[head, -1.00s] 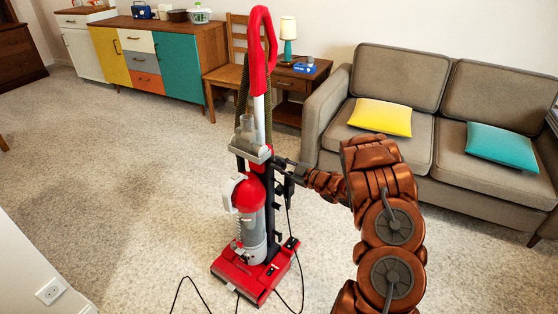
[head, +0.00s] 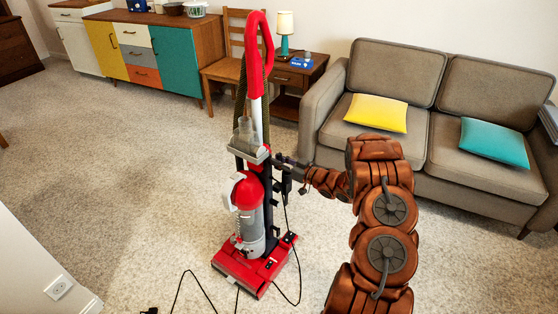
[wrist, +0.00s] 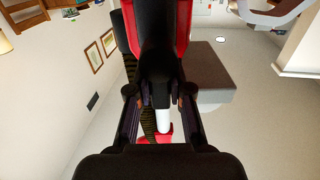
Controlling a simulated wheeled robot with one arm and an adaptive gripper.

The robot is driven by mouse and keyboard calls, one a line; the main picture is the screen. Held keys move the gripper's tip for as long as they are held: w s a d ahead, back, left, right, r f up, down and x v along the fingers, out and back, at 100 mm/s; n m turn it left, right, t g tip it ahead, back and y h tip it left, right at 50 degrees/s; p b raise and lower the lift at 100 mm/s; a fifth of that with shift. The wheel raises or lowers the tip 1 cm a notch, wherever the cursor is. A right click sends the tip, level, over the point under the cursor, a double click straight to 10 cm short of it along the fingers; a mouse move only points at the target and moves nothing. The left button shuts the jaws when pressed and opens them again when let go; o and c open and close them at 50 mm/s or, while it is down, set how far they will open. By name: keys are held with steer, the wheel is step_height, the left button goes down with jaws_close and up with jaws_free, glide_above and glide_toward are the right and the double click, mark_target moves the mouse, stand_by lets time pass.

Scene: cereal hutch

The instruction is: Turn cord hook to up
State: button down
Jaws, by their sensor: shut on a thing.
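The red and grey upright vacuum cleaner (head: 250,190) stands on the carpet, its red loop handle at the top. My gripper (head: 282,164) is at the right side of its upper body, just below the grey collar. In the wrist view my gripper (wrist: 160,100) is shut on a dark part of the vacuum, which I take to be the cord hook (wrist: 158,70). The fingers lie on either side of it. The hook's exact angle is hard to tell, as it is dark and largely covered by the gripper.
A black cord (head: 196,280) trails over the carpet around the vacuum's base. A grey sofa (head: 335,125) with yellow and teal cushions stands behind my arm at right. A wooden chair (head: 222,72), side table and colourful sideboard (head: 175,55) stand behind. Carpet at left is open.

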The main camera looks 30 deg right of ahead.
steer(key=shift+f, duration=0.2)
steer(key=c, duration=1.2)
jaws_free()
steer(key=shift+o, duration=0.8)
steer(key=shift+r, duration=0.1)
steer(key=shift+s+d, duration=0.1)
steer(key=v, duration=1.1)
steer(key=shift+s, duration=0.4)
steer(key=shift+d, duration=0.1)
